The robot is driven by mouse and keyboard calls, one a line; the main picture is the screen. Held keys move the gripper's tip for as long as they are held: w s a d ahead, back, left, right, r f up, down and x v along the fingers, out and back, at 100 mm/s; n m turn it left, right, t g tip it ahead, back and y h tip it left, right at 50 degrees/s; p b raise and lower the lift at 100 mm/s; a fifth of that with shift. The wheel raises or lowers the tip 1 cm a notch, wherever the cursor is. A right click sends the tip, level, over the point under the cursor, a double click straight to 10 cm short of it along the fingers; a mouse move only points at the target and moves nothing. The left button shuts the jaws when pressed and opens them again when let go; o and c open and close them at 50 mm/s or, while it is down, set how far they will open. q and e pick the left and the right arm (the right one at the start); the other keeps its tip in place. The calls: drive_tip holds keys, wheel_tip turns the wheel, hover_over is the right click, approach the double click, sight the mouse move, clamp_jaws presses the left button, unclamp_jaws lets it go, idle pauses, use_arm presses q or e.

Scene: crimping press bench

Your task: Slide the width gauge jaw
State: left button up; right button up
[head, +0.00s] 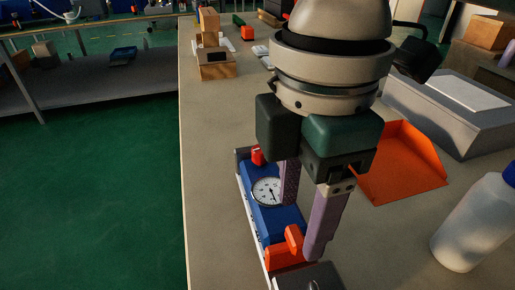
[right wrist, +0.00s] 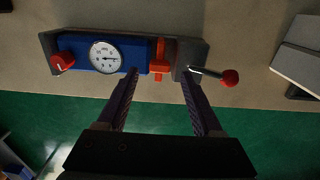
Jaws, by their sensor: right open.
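The width gauge (head: 262,222) lies along the left edge of the bench, with a blue body and a round white dial (head: 267,191). Its orange jaw (head: 290,247) stands near the front end of the blue body. In the right wrist view the orange jaw (right wrist: 158,57) sits between the blue body (right wrist: 135,57) and a dark end block (right wrist: 190,55). My right gripper (head: 302,231) is open above the gauge, fingers pointing down. In the right wrist view its fingertips (right wrist: 159,72) lie either side of the jaw; contact cannot be told. My left gripper is not in view.
A red-knobbed lever (right wrist: 229,77) sticks out at the end block. An orange tray (head: 402,165), a grey box (head: 450,110) and a white bottle (head: 472,225) stand to the right. Wooden blocks (head: 213,65) stand further back. The bench drops off to green floor (head: 90,200) at left.

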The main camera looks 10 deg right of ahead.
sight(296, 234)
drive_tip(key=shift+f, duration=1.5)
clamp_jaws()
